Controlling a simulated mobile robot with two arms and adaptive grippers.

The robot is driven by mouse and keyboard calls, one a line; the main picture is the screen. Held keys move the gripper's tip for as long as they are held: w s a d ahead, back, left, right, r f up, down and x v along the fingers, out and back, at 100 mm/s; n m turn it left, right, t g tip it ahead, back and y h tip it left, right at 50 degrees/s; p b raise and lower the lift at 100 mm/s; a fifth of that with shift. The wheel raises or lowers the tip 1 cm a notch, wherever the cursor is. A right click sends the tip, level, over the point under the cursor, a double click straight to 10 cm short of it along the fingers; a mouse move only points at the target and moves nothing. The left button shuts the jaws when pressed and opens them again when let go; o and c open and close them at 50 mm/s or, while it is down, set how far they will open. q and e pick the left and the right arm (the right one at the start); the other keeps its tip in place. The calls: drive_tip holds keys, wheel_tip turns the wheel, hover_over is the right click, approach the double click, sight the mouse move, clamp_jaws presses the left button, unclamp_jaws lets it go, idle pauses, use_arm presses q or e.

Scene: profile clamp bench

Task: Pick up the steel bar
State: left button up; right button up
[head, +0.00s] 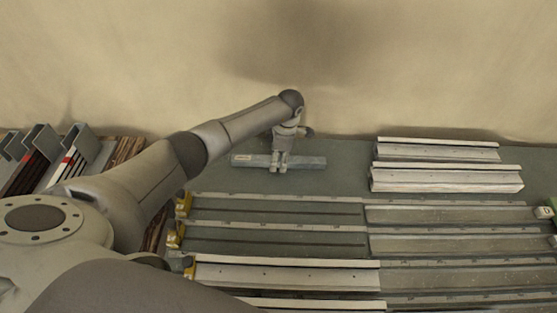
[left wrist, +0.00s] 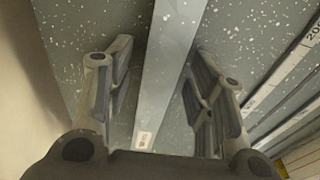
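The steel bar (head: 307,162) is a long, pale grey bar lying flat near the back of the bench, running left to right in the head view. It has a small white label near its left end. My left gripper (head: 281,163) is over the bar's middle, pointing down. In the left wrist view the bar (left wrist: 172,70) runs between the two fingers of the gripper (left wrist: 162,75). The fingers stand apart on either side of it, with a narrow gap on the left; contact on the right cannot be told. My right gripper is not in view.
White rail profiles (head: 447,178) lie on the bench right of the bar. Long slotted rails (head: 285,229) with yellow end pieces fill the front. Angled metal profiles (head: 75,150) stand in a rack at the left. A plain wall (head: 420,70) is close behind the bench.

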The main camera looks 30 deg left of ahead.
use_arm(q)
clamp_jaws()
drive_tip(key=shift+r, duration=0.1)
drive_tip(key=shift+r, duration=0.1)
drive_tip(key=shift+w+r+b, duration=0.1)
drive_tip(key=shift+r+b, duration=0.35)
drive_tip(key=shift+r, duration=0.05)
drive_tip(key=s+d+r+b, duration=0.5)
drive_tip(key=s+d+r, duration=0.4)
drive_tip(key=s+r, duration=0.1)
drive_tip(key=shift+s+r, duration=0.35)
drive_tip(key=shift+r, duration=0.55)
